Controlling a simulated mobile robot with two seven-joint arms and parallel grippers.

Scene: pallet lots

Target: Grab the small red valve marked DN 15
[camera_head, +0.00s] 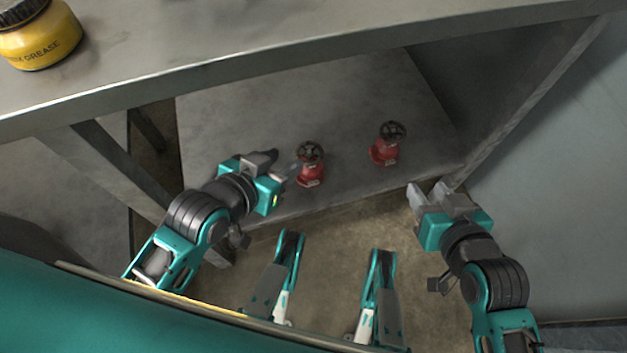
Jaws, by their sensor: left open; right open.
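Two small red valves with dark handwheels stand upright on the grey lower shelf (240,120) under the table. The left valve (310,177) is near the shelf's front edge. The right valve (384,152) is a little further back. Each has a pale label on its front, too small to read, so I cannot tell which is DN 15. My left gripper (279,163) is open and empty, just left of the left valve and apart from it. My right gripper (429,190) is open and empty, in front and to the right of the right valve.
The metal table top (270,65) overhangs the shelf, with a yellow grease tub (38,35) at its left. A table leg (535,100) stands on the right, close to my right gripper. The shelf between and behind the valves is clear.

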